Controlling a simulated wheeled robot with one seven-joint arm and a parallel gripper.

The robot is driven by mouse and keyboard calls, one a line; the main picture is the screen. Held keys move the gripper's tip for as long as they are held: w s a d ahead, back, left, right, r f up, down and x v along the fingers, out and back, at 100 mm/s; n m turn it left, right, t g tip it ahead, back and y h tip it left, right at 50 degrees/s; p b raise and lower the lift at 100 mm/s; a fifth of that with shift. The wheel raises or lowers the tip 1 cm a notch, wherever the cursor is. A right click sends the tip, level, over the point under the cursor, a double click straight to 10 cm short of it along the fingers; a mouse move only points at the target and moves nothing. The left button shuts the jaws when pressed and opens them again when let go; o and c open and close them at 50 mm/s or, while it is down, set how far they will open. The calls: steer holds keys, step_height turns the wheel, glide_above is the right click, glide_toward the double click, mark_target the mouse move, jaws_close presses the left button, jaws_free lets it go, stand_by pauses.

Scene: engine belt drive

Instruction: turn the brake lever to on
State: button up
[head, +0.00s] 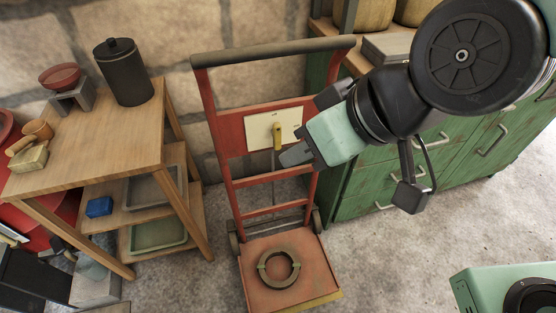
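The brake lever (277,136) is a short yellow handle on a cream plate (260,131). The plate is fixed to the upright frame of a red hand truck (231,146). The lever points roughly up and down in the head view. Small marks on the plate are too small to read. My gripper (303,128) is just right of the lever, its two dark fingers spread apart with nothing between them. The lower fingertip shows close to the lever's lower end; I cannot tell whether they touch. The plate's right edge is near the fingers.
A ring-shaped part (279,268) lies on the truck's base plate. A wooden shelf table (95,140) with a black canister (124,73) stands at left. A green cabinet (370,185) stands behind my arm at right. A green machine (485,290) is at the bottom right. Floor between is clear.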

step_height(320, 180, down, 8)
steer(key=w+a+t+y+b, duration=0.2)
steer(key=w+a+t+b, duration=0.1)
steer(key=b, duration=0.7)
steer(key=m+t+h+b, duration=0.4)
steer(key=t+b, duration=0.6)
steer(key=b, duration=0.7)
glide_toward(278, 141)
steer(key=shift+m+y, duration=0.3)
steer(key=shift+y, duration=0.4)
steer(key=x, duration=0.3)
steer(key=b+x, duration=0.1)
steer(key=x, duration=0.2)
steer(key=b+x, duration=0.1)
steer(key=x, duration=0.3)
steer(key=shift+w+d, duration=0.25)
steer(key=shift+d, duration=0.1)
steer(key=shift+f, duration=0.1)
jaws_close()
